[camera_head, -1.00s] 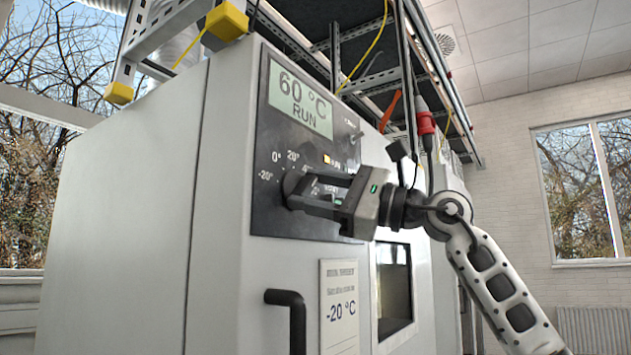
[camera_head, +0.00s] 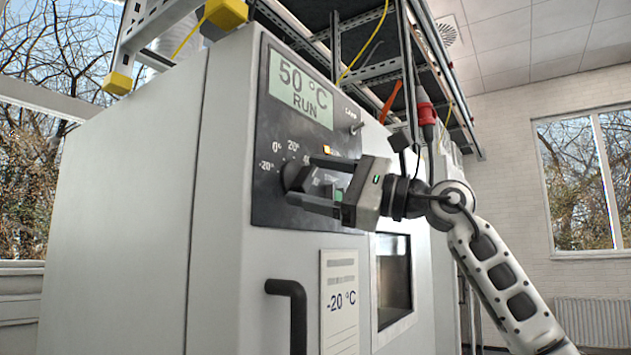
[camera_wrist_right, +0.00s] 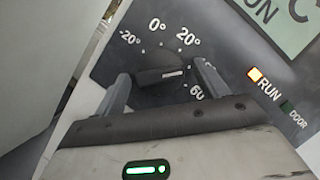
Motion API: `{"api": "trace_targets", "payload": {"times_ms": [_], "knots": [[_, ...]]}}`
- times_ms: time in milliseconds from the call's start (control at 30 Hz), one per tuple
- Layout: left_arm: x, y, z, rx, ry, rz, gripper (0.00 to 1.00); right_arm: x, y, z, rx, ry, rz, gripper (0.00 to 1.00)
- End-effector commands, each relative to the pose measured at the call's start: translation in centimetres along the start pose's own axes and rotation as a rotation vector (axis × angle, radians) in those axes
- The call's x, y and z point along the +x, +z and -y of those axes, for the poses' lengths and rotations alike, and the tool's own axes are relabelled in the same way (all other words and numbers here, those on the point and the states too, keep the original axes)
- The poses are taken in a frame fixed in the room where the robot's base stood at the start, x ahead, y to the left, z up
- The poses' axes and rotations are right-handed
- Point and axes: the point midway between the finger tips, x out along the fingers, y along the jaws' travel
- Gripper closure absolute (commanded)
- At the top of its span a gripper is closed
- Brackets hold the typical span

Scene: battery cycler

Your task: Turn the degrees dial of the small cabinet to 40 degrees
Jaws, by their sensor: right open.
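The small cabinet (camera_head: 226,250) is light grey, with a dark control panel (camera_head: 268,205) on its front. The panel's display (camera_head: 300,90) reads 50 °C RUN. The black degrees dial (camera_wrist_right: 158,72) sits between the fingers of my right gripper (camera_wrist_right: 161,70) in the right wrist view. Its white mark points right, between the 20° and 60 labels; the 40 label is hidden there. In the head view the dial (camera_head: 291,178) is partly covered by my right gripper (camera_head: 302,180). Its fingers are open, one on each side of the dial; contact is unclear. My left gripper is not in view.
A lit orange RUN lamp (camera_wrist_right: 258,74) and a dark DOOR lamp (camera_wrist_right: 287,107) lie right of the dial. Below the panel are a black door handle (camera_head: 290,305), a paper sign (camera_head: 339,275) reading -20 °C and a window (camera_head: 394,275). A metal rack stands above.

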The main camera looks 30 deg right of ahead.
Motion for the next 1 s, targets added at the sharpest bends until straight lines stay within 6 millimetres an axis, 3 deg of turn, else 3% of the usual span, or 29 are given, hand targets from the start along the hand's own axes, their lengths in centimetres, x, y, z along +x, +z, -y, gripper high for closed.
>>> {"api": "trace_targets", "payload": {"times_ms": [167,600,800,1000], "knots": [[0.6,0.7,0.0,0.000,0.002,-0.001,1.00,-2.6,-0.3,-0.3,-0.002,-0.002,-0.003,0.27],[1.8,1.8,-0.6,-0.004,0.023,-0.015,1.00,-12.8,-0.3,-0.2,-0.001,-0.002,-0.004,0.27],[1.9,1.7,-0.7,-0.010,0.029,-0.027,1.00,-15.2,-0.2,-0.1,0.000,-0.002,-0.002,0.27],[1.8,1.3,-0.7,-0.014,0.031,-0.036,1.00,-15.7,0.0,0.0,-0.001,-0.001,-0.001,0.27]]}}
